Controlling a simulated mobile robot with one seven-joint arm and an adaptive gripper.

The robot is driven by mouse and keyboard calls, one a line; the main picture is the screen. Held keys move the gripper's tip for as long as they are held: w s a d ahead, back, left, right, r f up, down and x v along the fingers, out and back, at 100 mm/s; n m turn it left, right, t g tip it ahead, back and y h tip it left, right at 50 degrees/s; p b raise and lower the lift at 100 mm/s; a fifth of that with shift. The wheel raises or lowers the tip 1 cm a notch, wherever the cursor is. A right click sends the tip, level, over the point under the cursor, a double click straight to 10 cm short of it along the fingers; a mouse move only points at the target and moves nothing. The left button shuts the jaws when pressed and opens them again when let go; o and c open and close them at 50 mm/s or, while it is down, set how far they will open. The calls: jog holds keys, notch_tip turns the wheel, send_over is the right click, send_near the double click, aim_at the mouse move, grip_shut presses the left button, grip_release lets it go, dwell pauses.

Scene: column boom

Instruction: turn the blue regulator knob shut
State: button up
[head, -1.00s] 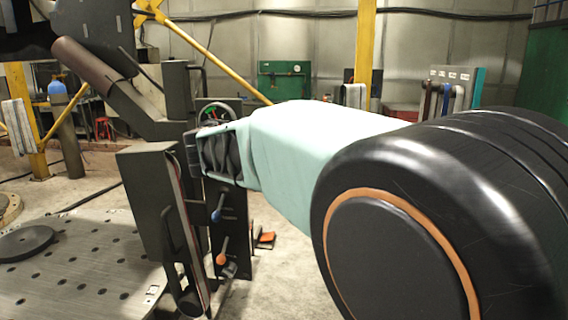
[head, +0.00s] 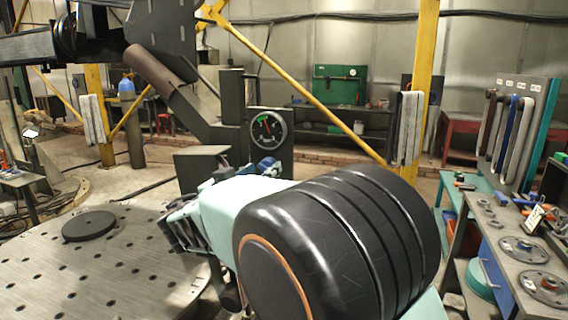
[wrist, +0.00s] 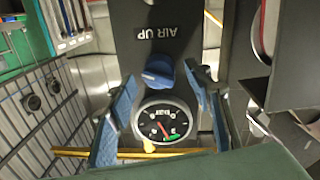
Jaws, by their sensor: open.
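The blue regulator knob (wrist: 158,70) sits on a dark panel marked AIR UP, beside a round gauge (wrist: 163,121), in the wrist view. My gripper (wrist: 160,80) is open, its two blue-padded fingers on either side of the knob in the picture; I cannot tell whether they touch it. In the head view the knob (head: 267,165) shows partly, below the gauge (head: 268,130) and behind my mint arm. The gauge has a red needle near a green band. My gripper is hard to make out in the head view.
A perforated round metal table (head: 110,265) with a black disc (head: 89,226) stands at left. A dark boom with a brown cylinder (head: 149,72) hangs above it, near the panel. A workbench with discs and tools (head: 520,245) is at right. A yellow brace (head: 310,95) crosses behind.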

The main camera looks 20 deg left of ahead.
jog(key=shift+w+d, duration=0.15)
jog(key=shift+w, duration=0.8)
jog(key=shift+c, duration=0.3)
jog(key=c, duration=1.1)
jog(key=shift+f+b, duration=0.15)
jog(key=shift+b, duration=0.3)
